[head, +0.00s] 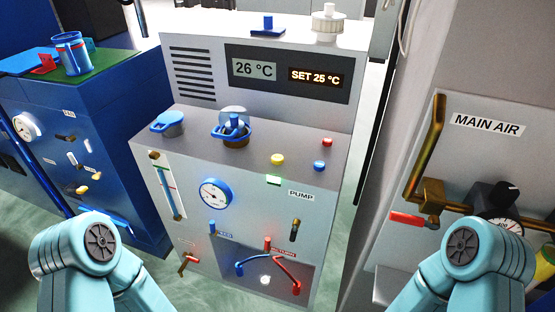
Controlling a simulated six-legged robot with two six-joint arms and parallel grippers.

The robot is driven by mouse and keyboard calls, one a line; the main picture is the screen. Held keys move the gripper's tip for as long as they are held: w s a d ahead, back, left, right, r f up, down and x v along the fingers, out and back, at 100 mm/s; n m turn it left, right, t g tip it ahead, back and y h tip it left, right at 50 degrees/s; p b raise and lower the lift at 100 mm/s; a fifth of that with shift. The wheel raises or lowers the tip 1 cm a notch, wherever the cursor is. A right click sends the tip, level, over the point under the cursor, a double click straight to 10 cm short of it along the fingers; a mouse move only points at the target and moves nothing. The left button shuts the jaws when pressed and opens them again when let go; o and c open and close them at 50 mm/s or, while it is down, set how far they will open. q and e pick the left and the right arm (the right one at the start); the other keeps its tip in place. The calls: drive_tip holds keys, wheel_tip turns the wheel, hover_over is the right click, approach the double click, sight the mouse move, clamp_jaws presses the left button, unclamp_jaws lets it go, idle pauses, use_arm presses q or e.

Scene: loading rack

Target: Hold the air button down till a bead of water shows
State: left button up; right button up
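A grey machine (270,160) stands in the middle of the head view, its display reading 26 °C and SET 25 °C. A small white round part (265,279) sits in the recess low on the front, between the blue and red hoses (292,270). No label that I can read marks any of these as the air button. Both of my arms show only as teal joints at the bottom corners; neither gripper is in view.
A blue cabinet (110,140) stands at the left with a blue cup-like vessel (72,53) on top. A panel labelled MAIN AIR (487,124) is at the right, with a brass pipe, a red-handled valve (407,218) and a gauge (505,220). Green floor shows between them.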

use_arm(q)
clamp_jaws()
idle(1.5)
